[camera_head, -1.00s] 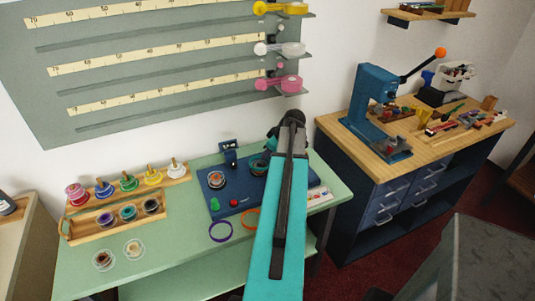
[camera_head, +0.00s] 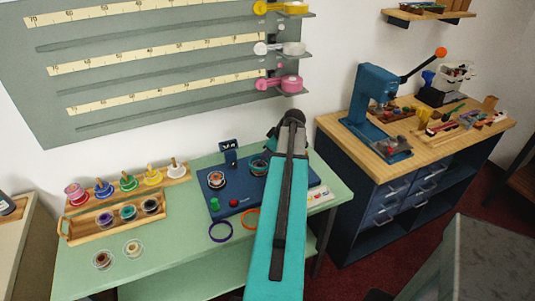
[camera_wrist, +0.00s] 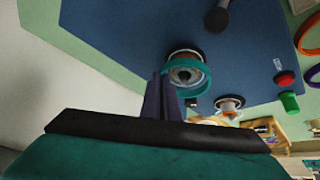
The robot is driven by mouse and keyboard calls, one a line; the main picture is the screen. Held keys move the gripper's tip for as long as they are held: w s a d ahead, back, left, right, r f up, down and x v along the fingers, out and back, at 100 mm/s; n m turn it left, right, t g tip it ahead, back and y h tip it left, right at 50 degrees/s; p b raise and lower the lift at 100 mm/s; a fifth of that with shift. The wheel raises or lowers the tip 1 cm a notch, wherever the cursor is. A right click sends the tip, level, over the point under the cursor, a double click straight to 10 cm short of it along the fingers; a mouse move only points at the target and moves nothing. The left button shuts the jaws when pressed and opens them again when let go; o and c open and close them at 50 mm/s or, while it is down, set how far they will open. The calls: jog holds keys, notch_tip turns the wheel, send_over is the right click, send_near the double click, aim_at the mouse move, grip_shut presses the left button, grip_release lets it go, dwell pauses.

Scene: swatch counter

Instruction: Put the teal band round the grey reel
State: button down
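The teal band (camera_wrist: 207,84) shows in the wrist view as a ring encircling the grey reel (camera_wrist: 182,75) on the blue board. It looks tilted and offset towards the lower right; I cannot tell how far down it sits. My gripper (camera_wrist: 164,74) has its two dark fingers close together at the band's left edge, apparently shut on it.
The blue board (camera_head: 235,193) carries another reel (camera_head: 216,180), a green knob (camera_head: 214,204) and a red button. A purple band (camera_head: 220,232) and an orange band (camera_head: 249,218) lie on the green table in front. A wooden spool rack (camera_head: 115,218) stands left.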

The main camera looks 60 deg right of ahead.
jog(key=shift+f, duration=0.3)
dwell(0.4)
jog(key=c, duration=1.9)
grip_release()
jog(key=shift+c, duration=0.2)
notch_tip(320, 180, up, 7)
jog(key=p, duration=0.2)
